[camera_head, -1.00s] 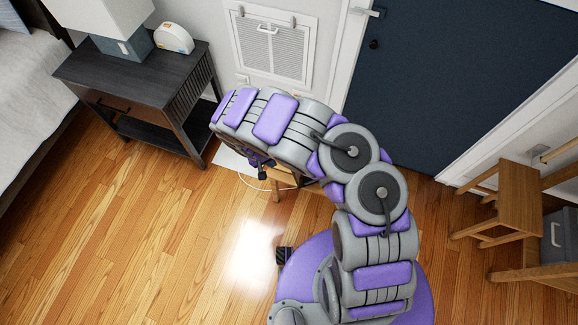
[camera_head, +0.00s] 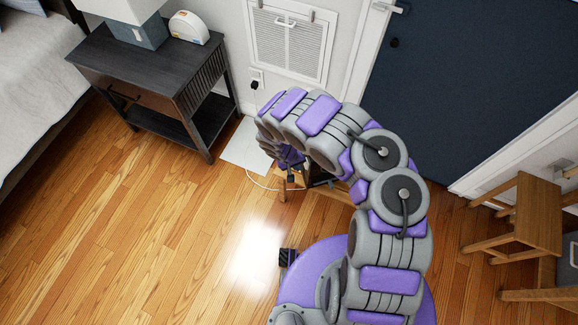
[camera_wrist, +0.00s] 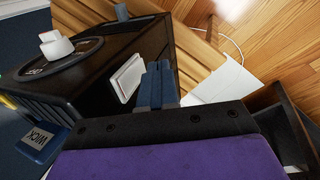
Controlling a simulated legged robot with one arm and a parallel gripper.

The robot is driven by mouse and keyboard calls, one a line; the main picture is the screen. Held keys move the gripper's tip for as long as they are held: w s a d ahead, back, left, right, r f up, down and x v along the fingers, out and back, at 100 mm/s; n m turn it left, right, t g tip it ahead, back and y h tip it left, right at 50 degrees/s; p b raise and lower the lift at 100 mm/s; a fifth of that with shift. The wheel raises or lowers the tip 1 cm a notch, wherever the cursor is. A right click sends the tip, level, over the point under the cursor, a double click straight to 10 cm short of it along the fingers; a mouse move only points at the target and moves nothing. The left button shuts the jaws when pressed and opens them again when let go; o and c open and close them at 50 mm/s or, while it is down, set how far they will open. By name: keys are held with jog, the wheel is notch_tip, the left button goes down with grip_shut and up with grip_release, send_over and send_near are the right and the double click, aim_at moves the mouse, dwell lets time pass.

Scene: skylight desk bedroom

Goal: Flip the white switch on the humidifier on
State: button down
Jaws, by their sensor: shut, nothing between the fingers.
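The humidifier (camera_wrist: 105,72) is a black box on the left in the wrist view, with a white knob (camera_wrist: 56,46) on its top. A white rocker switch (camera_wrist: 126,78) sits in its side face. My gripper (camera_wrist: 158,68) has its dark blue fingers shut together, with nothing between them. The fingertips are just right of the switch in the picture; I cannot tell whether they touch the humidifier. In the head view my arm hides most of the humidifier and the switch, and the gripper (camera_head: 291,160) shows only partly.
The humidifier stands on a wooden stool (camera_head: 284,188). A white sheet (camera_head: 246,147) and a cord lie on the floor behind it. The floor at front left is clear.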

jog(key=shift+w+d+f, duration=0.1)
jog(key=shift+w+d, duration=0.1)
jog(key=shift+d, duration=0.2)
jog(key=shift+w+d+f+b, duration=0.1)
jog(key=shift+w+d+b, duration=0.15)
jog(key=shift+b, duration=0.3)
jog(key=shift+s, duration=0.1)
jog(key=shift+r+p, duration=0.6)
jog(key=shift+r, duration=0.2)
jog(key=shift+f, duration=0.1)
